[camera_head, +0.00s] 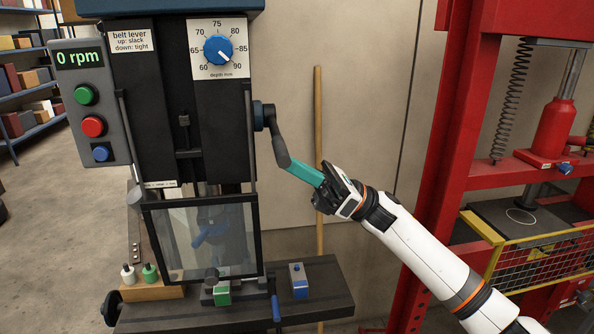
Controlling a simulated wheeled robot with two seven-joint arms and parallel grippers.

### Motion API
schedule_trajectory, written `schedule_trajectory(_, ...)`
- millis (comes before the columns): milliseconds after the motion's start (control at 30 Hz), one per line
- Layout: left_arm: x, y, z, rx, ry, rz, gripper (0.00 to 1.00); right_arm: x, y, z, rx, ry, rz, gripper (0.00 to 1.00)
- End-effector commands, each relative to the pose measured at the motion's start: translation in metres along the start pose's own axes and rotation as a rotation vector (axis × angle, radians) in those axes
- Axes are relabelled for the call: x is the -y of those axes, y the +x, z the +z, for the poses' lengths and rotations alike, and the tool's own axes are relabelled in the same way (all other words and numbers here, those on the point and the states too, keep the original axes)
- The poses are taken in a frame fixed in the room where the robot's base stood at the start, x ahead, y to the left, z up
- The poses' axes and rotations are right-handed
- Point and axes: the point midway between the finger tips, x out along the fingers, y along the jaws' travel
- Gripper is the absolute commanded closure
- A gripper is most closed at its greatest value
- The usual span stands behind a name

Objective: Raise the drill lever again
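The drill lever (276,140) comes off a hub on the right side of the drill press. Its dark arm slants down from the hub, and its teal grip (304,172) points right and slightly down. My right gripper (330,189) is at the outer end of the teal grip, and its dark fingers look closed around it. The fingers hide the tip of the grip. My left gripper is not in view.
A clear guard (212,240) covers the front of the drill above the dark table (325,290). The display reads 0 rpm. A broom-like wooden pole (318,110) stands behind the lever. A red press frame (445,130) stands at the right.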

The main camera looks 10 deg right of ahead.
Motion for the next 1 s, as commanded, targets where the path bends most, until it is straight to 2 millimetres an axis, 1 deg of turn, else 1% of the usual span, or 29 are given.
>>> schedule_trajectory(33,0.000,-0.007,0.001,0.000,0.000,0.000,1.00,0.002,0.006,-0.010,-0.001,0.020,0.013,1.00)
schedule_trajectory(167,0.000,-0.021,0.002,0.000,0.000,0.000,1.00,0.005,0.018,-0.028,-0.001,0.102,0.069,1.00)
schedule_trajectory(300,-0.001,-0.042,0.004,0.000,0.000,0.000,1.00,0.004,0.034,-0.052,-0.001,0.208,0.140,1.00)
schedule_trajectory(500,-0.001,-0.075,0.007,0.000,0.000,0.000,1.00,-0.002,0.055,-0.084,0.001,0.365,0.246,1.00)
schedule_trajectory(600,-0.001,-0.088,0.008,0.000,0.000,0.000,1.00,-0.008,0.065,-0.098,0.001,0.441,0.298,1.00)
schedule_trajectory(667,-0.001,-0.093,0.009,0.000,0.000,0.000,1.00,-0.012,0.070,-0.105,0.000,0.481,0.325,1.00)
schedule_trajectory(733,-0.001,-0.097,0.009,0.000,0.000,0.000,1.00,-0.018,0.074,-0.112,-0.003,0.478,0.320,1.00)
schedule_trajectory(1000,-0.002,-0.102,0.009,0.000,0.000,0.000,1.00,-0.034,0.090,-0.135,-0.002,0.476,0.316,1.00)
